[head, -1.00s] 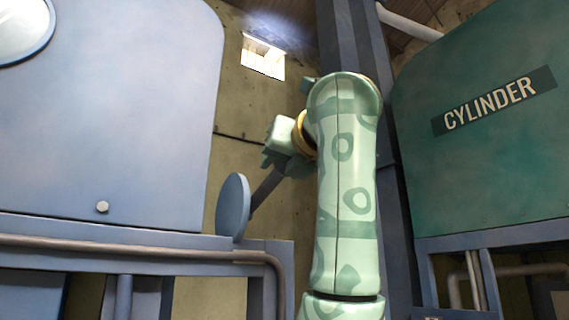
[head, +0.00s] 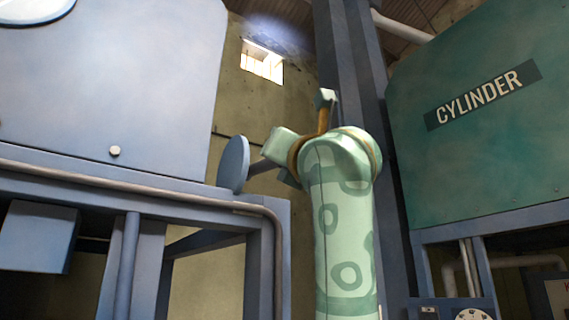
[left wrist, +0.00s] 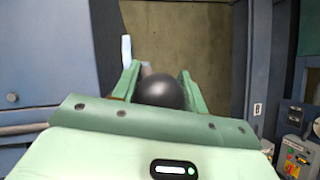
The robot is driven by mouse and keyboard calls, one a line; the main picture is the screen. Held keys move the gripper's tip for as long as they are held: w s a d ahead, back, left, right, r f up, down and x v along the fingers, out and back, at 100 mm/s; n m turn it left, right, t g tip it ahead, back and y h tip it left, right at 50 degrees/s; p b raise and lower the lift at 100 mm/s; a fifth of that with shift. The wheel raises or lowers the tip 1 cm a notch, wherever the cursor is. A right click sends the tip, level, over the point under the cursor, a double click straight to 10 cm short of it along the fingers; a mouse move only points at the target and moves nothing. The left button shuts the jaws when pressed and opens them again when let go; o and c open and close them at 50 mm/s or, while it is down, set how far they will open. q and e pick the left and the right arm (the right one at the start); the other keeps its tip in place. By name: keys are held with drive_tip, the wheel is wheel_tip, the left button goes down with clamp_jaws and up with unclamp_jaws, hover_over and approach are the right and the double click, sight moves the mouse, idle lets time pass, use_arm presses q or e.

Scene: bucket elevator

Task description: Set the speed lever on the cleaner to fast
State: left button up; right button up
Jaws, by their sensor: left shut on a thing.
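A lever shaft (head: 262,166) runs out from a round blue disc (head: 235,164) at the right edge of the big blue machine (head: 110,90) in the head view. My left gripper (left wrist: 158,84) is shut on the lever's round black knob (left wrist: 160,92), which sits between its two green fingers in the left wrist view. In the head view my green arm hides most of that gripper and the knob. I see no speed markings by the lever. My right gripper is not in view.
A green machine marked CYLINDER (head: 478,98) stands at the right, with a dial panel (head: 470,313) below it. A blue frame with a pipe (head: 150,190) runs under the blue machine. A dark blue column (head: 350,60) stands behind my arm.

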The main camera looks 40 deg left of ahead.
use_arm(q)
drive_tip(key=shift+w+a+f+m+t+y+b, duration=0.1)
drive_tip(key=shift+a+f+m+t+y+b, duration=0.3)
drive_tip(key=shift+f+b, duration=0.5)
drive_tip(key=shift+w+a+f+m+t+y+b, duration=0.15)
drive_tip(key=shift+f+t+b, duration=0.3)
drive_tip(key=shift+f+b, duration=0.45)
drive_tip(key=shift+a+f+m+t+y+b, duration=0.2)
drive_tip(key=shift+f+t+y+b, duration=0.2)
drive_tip(key=shift+f+b, duration=0.5)
drive_tip(key=shift+f, duration=0.1)
drive_tip(key=o, duration=1.4)
drive_tip(key=shift+c, duration=0.2)
